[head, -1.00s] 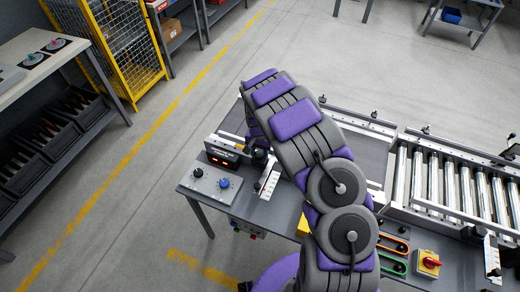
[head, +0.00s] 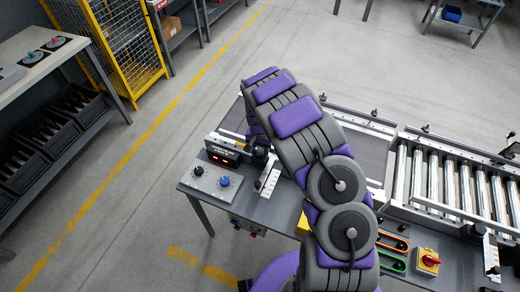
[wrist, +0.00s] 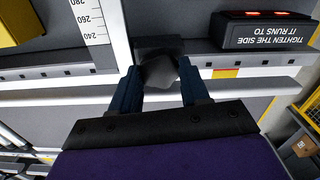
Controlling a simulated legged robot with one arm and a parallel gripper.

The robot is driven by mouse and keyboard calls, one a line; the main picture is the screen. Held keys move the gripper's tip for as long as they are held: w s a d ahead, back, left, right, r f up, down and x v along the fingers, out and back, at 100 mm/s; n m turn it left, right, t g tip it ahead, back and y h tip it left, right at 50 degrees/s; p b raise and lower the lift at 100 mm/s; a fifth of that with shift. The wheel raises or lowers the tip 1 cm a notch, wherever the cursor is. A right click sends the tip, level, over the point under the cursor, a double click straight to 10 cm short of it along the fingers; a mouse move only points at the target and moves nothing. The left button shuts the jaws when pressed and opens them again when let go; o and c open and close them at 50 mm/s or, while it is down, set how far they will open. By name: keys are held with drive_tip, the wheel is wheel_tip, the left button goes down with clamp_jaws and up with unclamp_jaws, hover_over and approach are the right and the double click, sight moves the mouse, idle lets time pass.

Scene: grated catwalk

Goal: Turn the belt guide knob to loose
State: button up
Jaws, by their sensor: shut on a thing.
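In the wrist view, the two blue fingers of my gripper (wrist: 160,88) are closed around a dark knob (wrist: 158,68) on the belt guide. The knob has a grey faceted face between the fingertips and a black block behind it. Its pointer or turn marks cannot be made out. The metal guide rail (wrist: 60,72) runs across behind the fingers. In the head view, my arm reaches over the bench, and its links mostly hide the gripper and the knob.
A black display (wrist: 265,32) with red digits reads "TIGHTEN THE SIDE IT RUNS TO", upside down, right of the knob. A white scale (wrist: 92,22) is at left. A roller conveyor (head: 455,185) and red-handled yellow switch (head: 429,261) stand at right.

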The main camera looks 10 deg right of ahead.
sight(259, 152)
idle(0.3)
drive_tip(key=o, duration=1.1)
drive_tip(key=shift+a, duration=0.1)
drive_tip(key=shift+c, duration=0.2)
drive_tip(key=shift+r, duration=0.15)
wheel_tip(259, 152, up, 17)
drive_tip(key=p, duration=0.2)
